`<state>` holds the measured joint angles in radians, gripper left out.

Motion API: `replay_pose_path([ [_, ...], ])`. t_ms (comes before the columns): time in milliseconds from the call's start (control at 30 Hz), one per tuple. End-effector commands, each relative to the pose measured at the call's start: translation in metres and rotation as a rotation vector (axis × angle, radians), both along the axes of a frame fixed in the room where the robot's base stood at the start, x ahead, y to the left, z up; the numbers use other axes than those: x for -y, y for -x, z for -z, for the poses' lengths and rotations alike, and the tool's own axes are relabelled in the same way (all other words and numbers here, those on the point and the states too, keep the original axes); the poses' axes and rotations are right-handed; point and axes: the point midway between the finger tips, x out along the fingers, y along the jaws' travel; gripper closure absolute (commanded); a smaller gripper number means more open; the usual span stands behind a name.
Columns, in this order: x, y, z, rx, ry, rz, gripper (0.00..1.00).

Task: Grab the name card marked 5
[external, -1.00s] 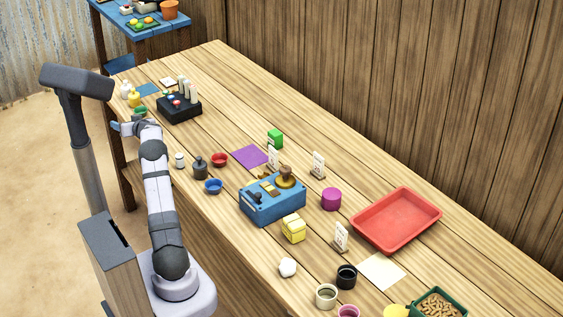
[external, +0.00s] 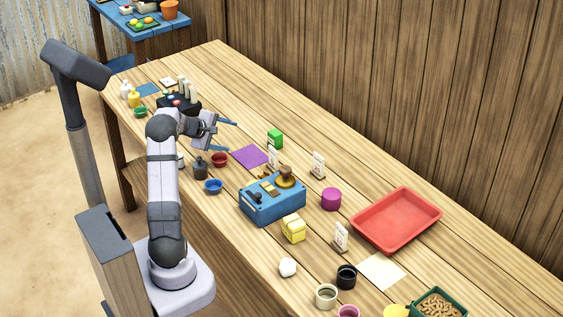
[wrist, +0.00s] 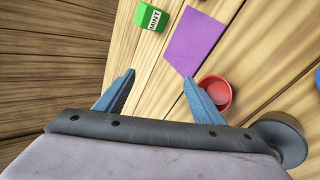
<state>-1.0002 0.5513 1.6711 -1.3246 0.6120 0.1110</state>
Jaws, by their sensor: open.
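Three small white name cards stand upright in dark bases in the external view. One card (external: 274,158) is behind the blue box, one (external: 318,164) is right of it, and one (external: 341,237) is nearer the red tray. Their marks are too small to read, so I cannot tell which is 5. My gripper (external: 233,137) is open and empty above the table, left of the cards. In the wrist view its blue fingers (wrist: 160,98) are spread with bare table between them. No card shows there.
A purple mat (external: 250,157), a green MINT box (wrist: 151,17) and a red bowl (wrist: 217,90) lie near my gripper. A blue box (external: 272,202) with items on top stands by the cards. A red tray (external: 397,219) is farther right.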

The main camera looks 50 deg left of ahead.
Motion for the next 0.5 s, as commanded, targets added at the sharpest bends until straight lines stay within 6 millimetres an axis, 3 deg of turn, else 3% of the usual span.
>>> replay_pose_path([
  [33,0.030,-0.007,0.004,0.043,0.128,0.013,0.38],
  [100,0.071,-0.020,0.012,0.120,0.345,0.013,0.38],
  [200,0.115,-0.039,0.020,0.243,0.654,-0.027,0.38],
  [333,0.141,-0.053,0.022,0.388,0.954,-0.096,0.38],
  [500,0.150,-0.059,0.020,0.531,1.196,-0.175,0.38],
])
